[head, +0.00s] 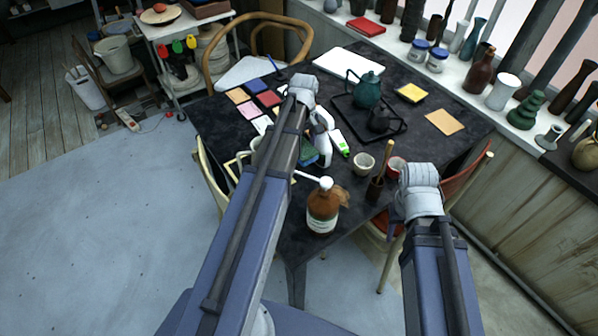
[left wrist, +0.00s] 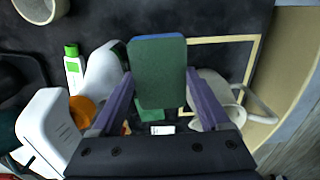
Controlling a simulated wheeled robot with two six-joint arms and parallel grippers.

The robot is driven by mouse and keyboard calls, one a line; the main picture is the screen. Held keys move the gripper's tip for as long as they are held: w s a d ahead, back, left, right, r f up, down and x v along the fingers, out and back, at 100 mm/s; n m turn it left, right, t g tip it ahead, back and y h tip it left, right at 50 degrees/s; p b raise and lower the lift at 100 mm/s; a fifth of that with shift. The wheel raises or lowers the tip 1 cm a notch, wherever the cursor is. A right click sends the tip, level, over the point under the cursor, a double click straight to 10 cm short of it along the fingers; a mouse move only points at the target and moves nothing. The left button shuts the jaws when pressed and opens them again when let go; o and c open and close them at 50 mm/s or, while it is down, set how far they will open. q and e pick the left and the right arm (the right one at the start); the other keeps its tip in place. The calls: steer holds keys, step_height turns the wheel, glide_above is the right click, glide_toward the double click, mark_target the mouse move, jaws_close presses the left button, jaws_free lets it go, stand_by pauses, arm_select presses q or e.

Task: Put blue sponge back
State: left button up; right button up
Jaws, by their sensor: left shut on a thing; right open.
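The blue sponge (left wrist: 158,76) shows its dark green face and a blue edge in the left wrist view. It is between the purple fingers of my left gripper (left wrist: 158,90), which is shut on it. A yellow square outline (left wrist: 222,40) lies on the dark table just beyond and right of the sponge; it shows in the head view (head: 238,163) left of my left arm. A green and blue piece (head: 309,156) shows beside that arm; I cannot tell whether it is the held sponge. My right gripper (head: 394,222) is open, empty, beside the table's right edge.
A white bottle (head: 322,135), a green-capped bottle (head: 341,145) and a brown pump bottle (head: 322,207) stand close to my left arm. A white cup (left wrist: 208,112) is right of the sponge. Cups and a teapot (head: 368,90) occupy the table farther right.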

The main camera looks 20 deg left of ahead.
arm_select(q)
steer(key=shift+w+a, duration=0.15)
steer(key=shift+a, duration=0.15)
step_height(320, 180, down, 6)
steer(key=b, duration=0.6)
steer(key=shift+f, duration=0.2)
step_height(320, 180, down, 4)
steer(key=b, duration=0.4)
steer(key=shift+r, duration=0.2)
steer(key=shift+f, duration=0.2)
steer(key=o, duration=1)
steer(key=shift+o, duration=0.2)
